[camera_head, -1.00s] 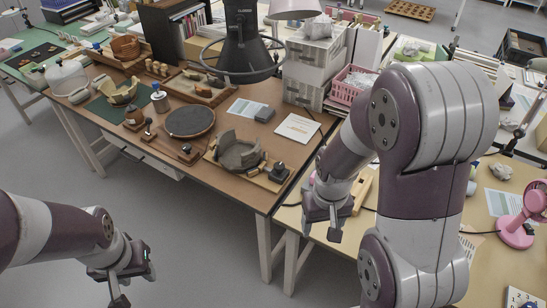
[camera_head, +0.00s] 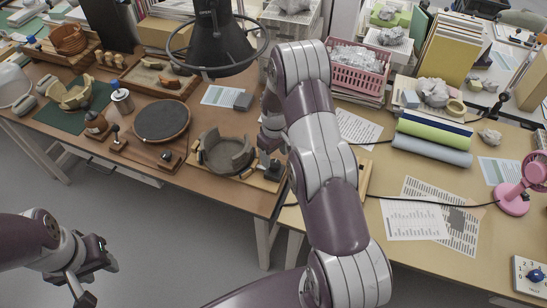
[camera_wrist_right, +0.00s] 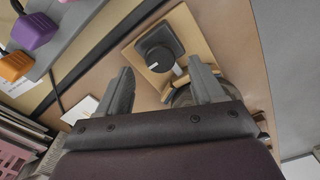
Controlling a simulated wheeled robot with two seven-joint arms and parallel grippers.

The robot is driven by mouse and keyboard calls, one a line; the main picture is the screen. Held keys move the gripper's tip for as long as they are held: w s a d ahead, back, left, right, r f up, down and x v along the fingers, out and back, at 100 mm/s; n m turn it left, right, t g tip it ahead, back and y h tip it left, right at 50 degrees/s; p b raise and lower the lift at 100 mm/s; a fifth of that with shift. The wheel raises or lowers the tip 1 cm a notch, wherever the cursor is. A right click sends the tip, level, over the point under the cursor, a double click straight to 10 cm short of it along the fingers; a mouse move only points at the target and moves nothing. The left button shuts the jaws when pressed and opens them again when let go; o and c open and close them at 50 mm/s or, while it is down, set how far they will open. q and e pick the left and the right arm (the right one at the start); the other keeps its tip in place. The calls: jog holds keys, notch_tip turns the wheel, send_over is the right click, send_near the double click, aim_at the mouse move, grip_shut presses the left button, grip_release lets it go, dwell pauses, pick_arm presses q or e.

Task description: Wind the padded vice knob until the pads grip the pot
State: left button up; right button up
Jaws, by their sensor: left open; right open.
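The grey-brown broken pot (camera_head: 225,155) sits on the wooden vice board (camera_head: 262,183) near the front edge of the brown table. The black vice knob (camera_head: 268,168) is at the board's right end, and it also shows from above in the right wrist view (camera_wrist_right: 158,55). My right gripper (camera_wrist_right: 163,75) is open, with its fingers apart on either side of the knob's position in that view; I see no contact. In the head view, my right gripper (camera_head: 274,145) is close to the knob and partly hidden by my arm. My left gripper (camera_head: 97,280) is open and empty, low at the left.
A dark round turntable (camera_head: 161,120) stands left of the pot. A black ring-framed lamp (camera_head: 215,45) hangs over the table's back. A second table at the right holds papers (camera_head: 415,218), rolls (camera_head: 430,145) and a pink fan (camera_head: 512,198).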

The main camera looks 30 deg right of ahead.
aim_at(275, 163)
notch_tip(275, 163, down, 2)
jog(key=shift+f, duration=0.2)
jog(key=shift+s+f, duration=0.25)
jog(key=shift+f, duration=0.1)
pick_arm(q)
jog(key=shift+s+r, duration=0.25)
jog(key=shift+r, duration=0.1)
jog(key=shift+w, duration=0.1)
pick_arm(e)
jog(key=shift+w+f, duration=0.1)
jog(key=shift+w, duration=0.05)
jog(key=c, duration=1.1)
jog(key=shift+o, duration=0.2)
